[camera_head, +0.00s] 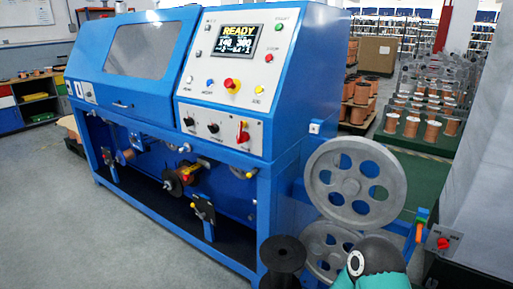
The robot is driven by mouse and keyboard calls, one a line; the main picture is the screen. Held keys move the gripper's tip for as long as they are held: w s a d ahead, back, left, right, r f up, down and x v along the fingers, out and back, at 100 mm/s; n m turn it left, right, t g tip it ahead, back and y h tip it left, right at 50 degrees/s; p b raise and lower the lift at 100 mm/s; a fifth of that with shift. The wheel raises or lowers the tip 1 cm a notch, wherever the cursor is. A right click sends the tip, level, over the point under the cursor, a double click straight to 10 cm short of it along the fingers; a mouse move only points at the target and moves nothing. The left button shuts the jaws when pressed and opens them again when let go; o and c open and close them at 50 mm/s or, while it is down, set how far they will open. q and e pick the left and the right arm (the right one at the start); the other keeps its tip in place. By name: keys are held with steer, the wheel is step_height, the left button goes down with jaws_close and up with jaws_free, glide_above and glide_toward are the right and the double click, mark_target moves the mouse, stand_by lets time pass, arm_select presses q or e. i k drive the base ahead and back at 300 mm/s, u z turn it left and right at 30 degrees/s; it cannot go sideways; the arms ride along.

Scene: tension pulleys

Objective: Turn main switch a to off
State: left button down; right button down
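A blue machine (150,110) with a sloped grey control panel stands in the middle. A red rotary switch (242,134) sits at the lower right of its front panel; its handle looks roughly upright. A second red switch (443,243) is on a small grey box at the far right, with tiny marks above it. No readable label shows which one is main switch a, and their exact positions are too small to read. Neither gripper shows in the view, and nothing touches either switch.
Large grey pulleys (352,183) and a black spool (283,257) stand at the machine's right end. Open floor (70,230) lies at the left front.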

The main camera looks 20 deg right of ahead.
mark_target(243, 136)
steer(key=z, duration=0.45)
steer(key=i, duration=1.4)
steer(key=z, duration=0.1)
